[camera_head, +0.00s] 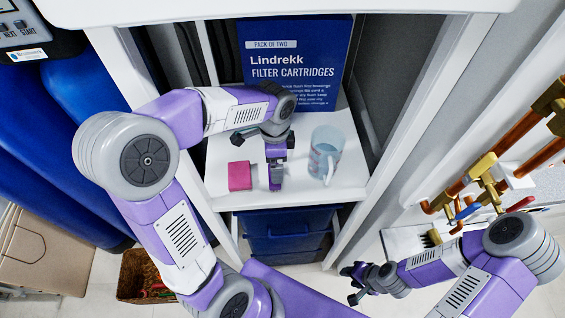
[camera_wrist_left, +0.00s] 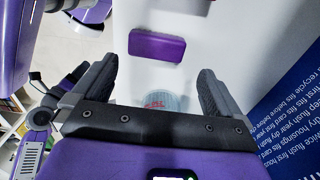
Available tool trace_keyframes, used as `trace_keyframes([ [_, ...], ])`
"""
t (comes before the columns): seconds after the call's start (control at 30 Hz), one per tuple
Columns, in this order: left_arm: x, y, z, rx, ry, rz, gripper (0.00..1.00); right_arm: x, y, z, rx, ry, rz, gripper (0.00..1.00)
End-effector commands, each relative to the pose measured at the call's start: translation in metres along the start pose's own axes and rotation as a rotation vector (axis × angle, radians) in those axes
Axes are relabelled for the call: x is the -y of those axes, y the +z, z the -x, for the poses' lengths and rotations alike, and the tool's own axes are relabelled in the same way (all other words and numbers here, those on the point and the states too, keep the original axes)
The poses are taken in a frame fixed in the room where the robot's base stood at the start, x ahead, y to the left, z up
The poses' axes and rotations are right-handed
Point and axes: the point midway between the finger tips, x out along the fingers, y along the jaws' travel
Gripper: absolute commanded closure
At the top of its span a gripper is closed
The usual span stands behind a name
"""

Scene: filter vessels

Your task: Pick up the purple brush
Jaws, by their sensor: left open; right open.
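The purple brush (camera_head: 276,181) lies on the white shelf between a pink block and a clear mug. It shows whole as a purple block in the left wrist view (camera_wrist_left: 158,47), just beyond the fingertips. My left gripper (camera_head: 276,150) is over the shelf, open and empty, and partly covers the brush in the head view. In its wrist view its fingers (camera_wrist_left: 158,68) stand wide apart, one toward each end of the brush. My right gripper (camera_head: 350,284) is open and empty, low at the right, away from the shelf.
The pink block (camera_head: 240,176) stands left of the brush, the clear mug (camera_head: 325,155) right. A blue filter cartridge box (camera_head: 310,45) stands behind. Shelf side walls flank the space. Blue drawers (camera_head: 290,235) are below. Copper pipes (camera_head: 520,130) are at right, a basket (camera_head: 125,285) at lower left.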

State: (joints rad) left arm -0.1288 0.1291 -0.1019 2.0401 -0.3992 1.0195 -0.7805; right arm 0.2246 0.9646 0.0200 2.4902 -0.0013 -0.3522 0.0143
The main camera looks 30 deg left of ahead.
Motion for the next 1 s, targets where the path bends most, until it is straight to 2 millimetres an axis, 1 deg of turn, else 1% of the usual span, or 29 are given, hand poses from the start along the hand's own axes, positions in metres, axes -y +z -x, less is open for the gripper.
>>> trace_keyframes([
  [0.03,0.0,0.001,-0.006,0.002,0.003,0.001,0.0,-0.001,0.0,-0.001,0.001,0.0,0.0,0.57],
  [0.27,-0.001,0.002,-0.033,0.002,0.004,0.002,0.0,-0.002,0.001,-0.004,0.002,0.0,-0.001,0.57],
  [0.4,-0.002,0.004,-0.056,0.003,0.005,0.001,0.0,-0.003,0.0,-0.006,0.001,0.0,-0.001,0.57],
  [0.5,-0.002,0.004,-0.067,0.002,0.003,0.0,0.0,-0.003,0.0,-0.008,0.001,0.0,0.0,0.57],
  [0.6,-0.002,0.004,-0.072,0.0,0.002,0.0,0.0,-0.003,0.0,-0.008,0.001,0.0,0.0,0.57],
  [0.8,-0.001,0.004,-0.072,0.0,0.001,0.001,0.0,-0.003,0.0,-0.008,0.001,0.0,0.0,0.57],
  [0.83,-0.001,0.004,-0.072,0.0,0.001,0.001,0.02,-0.003,0.0,-0.008,0.001,0.0,0.0,0.57],
  [1.0,-0.001,0.004,-0.072,0.0,0.001,0.001,0.28,-0.003,0.0,-0.008,0.001,0.0,0.0,0.57],
])
